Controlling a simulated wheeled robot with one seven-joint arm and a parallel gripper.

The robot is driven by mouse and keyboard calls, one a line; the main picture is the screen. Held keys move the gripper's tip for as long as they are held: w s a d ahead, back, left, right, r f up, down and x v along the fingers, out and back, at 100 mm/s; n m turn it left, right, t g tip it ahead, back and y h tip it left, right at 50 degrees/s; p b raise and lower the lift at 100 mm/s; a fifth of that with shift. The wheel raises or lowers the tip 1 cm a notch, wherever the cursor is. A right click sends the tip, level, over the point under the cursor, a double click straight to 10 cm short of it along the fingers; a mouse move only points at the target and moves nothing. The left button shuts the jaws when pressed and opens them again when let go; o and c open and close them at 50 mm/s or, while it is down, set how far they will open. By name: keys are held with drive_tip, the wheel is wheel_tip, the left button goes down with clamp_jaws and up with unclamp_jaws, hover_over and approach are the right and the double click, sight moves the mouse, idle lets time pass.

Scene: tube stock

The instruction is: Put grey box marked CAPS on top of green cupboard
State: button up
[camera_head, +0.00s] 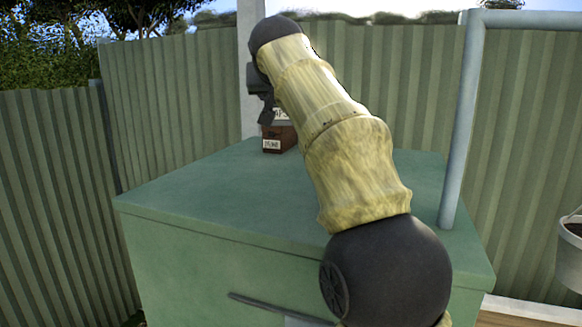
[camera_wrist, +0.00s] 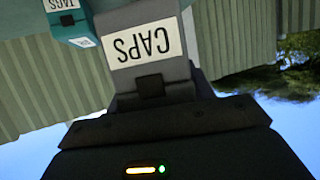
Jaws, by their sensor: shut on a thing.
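The grey box marked CAPS (camera_wrist: 150,45) fills the upper middle of the wrist view, its label upside down. My gripper (camera_wrist: 152,88) is shut on it. In the head view my gripper (camera_head: 267,112) is over the far part of the green cupboard (camera_head: 205,195), mostly behind my arm. A small white label shows beside it there, but I cannot tell for sure that it is the CAPS one. The cupboard's flat top shows widely in front. Whether the grey box touches the cupboard top is hidden.
A brown box (camera_head: 285,134) with a white label stands at the back of the cupboard top, close to my gripper. A teal box marked TAGS (camera_wrist: 68,20) is near the grey box. A metal post (camera_head: 463,120) rises at the right. The front left top is clear.

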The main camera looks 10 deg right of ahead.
sight(280, 125)
wheel_tip(280, 125, down, 6)
drive_tip(key=shift+r+b, duration=0.15)
drive_tip(key=shift+b, duration=0.45)
drive_tip(key=shift+w+f, duration=0.15)
drive_tip(key=shift+f, duration=0.15)
drive_tip(key=shift+d, duration=0.15)
drive_tip(key=shift+f, duration=1.8)
